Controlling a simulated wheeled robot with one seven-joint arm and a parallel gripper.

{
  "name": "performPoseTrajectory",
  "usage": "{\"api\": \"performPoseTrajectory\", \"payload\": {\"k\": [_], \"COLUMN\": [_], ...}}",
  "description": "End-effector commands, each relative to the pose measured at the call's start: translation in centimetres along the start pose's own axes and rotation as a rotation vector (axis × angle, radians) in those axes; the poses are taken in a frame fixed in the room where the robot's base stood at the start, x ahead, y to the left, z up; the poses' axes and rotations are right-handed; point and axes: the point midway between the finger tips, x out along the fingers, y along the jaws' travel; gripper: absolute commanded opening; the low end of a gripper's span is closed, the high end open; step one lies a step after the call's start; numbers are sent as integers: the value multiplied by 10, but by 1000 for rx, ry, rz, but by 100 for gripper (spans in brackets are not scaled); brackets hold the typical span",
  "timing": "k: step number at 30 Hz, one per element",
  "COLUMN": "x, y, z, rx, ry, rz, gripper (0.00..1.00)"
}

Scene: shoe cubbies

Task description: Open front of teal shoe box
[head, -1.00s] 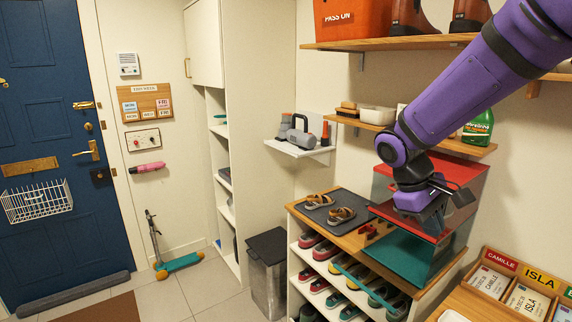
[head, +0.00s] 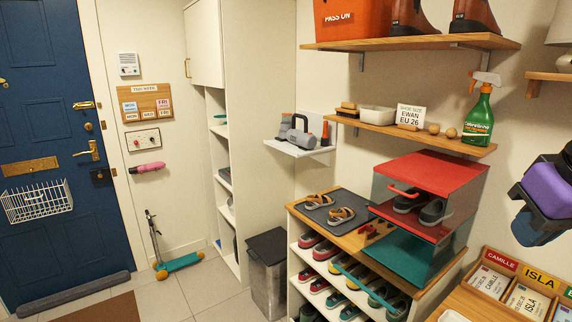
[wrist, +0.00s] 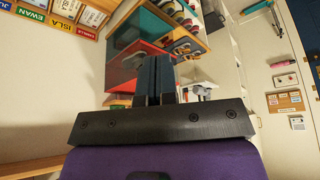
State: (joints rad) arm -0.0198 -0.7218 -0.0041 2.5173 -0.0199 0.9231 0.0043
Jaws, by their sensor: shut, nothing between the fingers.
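The teal shoe box (head: 408,256) stands on the wooden top of the shoe rack, under a red shoe box (head: 432,172). Its teal floor shows through the front side. A teal bar (head: 362,284) slants below the box's front edge, across the rack's upper shoes; I cannot tell whether it is the lowered front's edge. The red box holds dark shoes and has a red tab at its front. In the tilted wrist view, my gripper (wrist: 155,62) is shut and empty, with teal (wrist: 140,28) and red (wrist: 123,62) box surfaces beyond it, apart from it.
A shelf with a green spray bottle (head: 479,115) is above. Name-labelled trays (head: 512,290) stand at right. My purple arm part (head: 545,190) is at the right edge.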

Motion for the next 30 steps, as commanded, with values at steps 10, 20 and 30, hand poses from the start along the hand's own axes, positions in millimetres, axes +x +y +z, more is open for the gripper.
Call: {"api": "performPoseTrajectory", "payload": {"k": [10,20,30], "x": [-4,29,84], "y": [-1,7,13], "z": [6,-23,-64], "rx": [25,23,-1], "ry": [32,-178,-405], "rz": [-6,103,325], "gripper": [20,20,20]}}
